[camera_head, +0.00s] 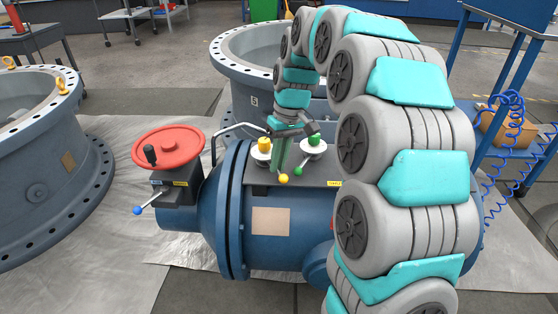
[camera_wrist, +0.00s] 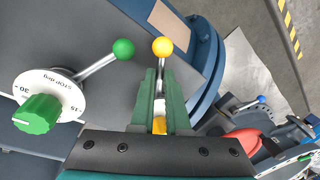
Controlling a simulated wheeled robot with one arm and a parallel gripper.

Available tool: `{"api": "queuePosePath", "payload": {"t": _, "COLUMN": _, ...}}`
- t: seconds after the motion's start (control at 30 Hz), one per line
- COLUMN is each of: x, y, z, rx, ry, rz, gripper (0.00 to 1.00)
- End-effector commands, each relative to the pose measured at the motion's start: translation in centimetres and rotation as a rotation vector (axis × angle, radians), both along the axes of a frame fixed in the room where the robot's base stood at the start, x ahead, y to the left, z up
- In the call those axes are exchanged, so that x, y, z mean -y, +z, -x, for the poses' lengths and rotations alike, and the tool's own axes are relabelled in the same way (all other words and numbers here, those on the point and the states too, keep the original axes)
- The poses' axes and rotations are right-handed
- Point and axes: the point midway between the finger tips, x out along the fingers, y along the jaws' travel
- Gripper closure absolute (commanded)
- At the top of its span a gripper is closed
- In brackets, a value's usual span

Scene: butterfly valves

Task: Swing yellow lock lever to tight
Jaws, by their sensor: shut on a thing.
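The yellow lock lever has a yellow ball knob (camera_wrist: 162,46) on a thin metal rod. In the head view its yellow ball (camera_head: 284,178) shows just below my gripper (camera_head: 279,160). In the wrist view the green fingers of my gripper (camera_wrist: 160,78) lie on both sides of the rod, shut on it behind the ball. A bit of the yellow hub (camera_wrist: 159,125) shows between the fingers; most of it is hidden. The yellow cap (camera_head: 264,145) stands left of my gripper in the head view.
Close by is a green lever (camera_wrist: 124,49) with its green knob (camera_wrist: 37,113) and white dial (camera_wrist: 60,86). A red handwheel (camera_head: 168,147) with a blue-tipped lever (camera_head: 138,210) is at the left. A curved metal handle (camera_head: 216,140) stands beside the yellow cap.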

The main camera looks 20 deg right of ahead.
Motion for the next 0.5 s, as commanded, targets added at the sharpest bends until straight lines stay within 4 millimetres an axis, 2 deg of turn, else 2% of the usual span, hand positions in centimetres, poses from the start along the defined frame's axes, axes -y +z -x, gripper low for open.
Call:
{"api": "queuePosePath", "payload": {"t": 0.27, "x": -0.9, "y": 0.2, "z": 0.3, "rx": 0.001, "ry": -0.149, "rz": 0.001, "gripper": 1.0}}
{"api": "queuePosePath", "payload": {"t": 0.5, "x": -2.3, "y": 0.2, "z": 0.5, "rx": -0.001, "ry": -0.366, "rz": 0.001, "gripper": 1.0}}
